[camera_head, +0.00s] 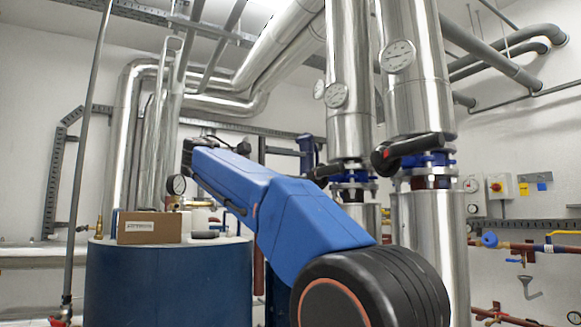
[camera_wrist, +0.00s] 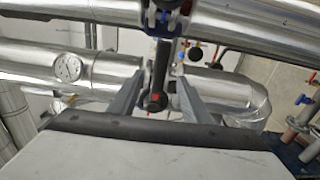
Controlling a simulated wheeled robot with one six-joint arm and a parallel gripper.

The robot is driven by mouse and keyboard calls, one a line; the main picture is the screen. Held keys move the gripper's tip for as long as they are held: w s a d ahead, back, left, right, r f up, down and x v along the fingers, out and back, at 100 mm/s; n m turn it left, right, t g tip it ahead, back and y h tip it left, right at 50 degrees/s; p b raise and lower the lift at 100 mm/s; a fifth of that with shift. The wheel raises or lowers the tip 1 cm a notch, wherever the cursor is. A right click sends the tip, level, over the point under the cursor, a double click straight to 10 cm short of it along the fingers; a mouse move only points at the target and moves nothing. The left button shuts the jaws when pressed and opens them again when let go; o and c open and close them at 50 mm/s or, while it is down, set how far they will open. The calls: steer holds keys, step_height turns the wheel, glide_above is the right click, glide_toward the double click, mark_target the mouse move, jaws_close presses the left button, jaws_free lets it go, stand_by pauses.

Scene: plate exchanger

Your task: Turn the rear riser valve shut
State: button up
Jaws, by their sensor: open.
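In the head view the valve with a black lever (camera_head: 325,172) on the rear riser (camera_head: 348,125) stands left of and behind the front one. The front riser (camera_head: 415,95) carries a similar black lever (camera_head: 410,147) with a red mark. In the wrist view my gripper (camera_wrist: 160,80) is open, with one grey finger on each side of a black lever (camera_wrist: 160,70) with a red dot. The fingers are not clear in the head view.
A blue tank (camera_head: 165,285) with a cardboard box (camera_head: 149,228) on top stands at left. Gauges sit on the risers, one also in the wrist view (camera_wrist: 68,67). Pipes (camera_head: 525,250) and a control box (camera_head: 500,186) line the right wall.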

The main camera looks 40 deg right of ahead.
steer(key=shift+w+a, duration=0.1)
steer(key=shift+a, duration=0.55)
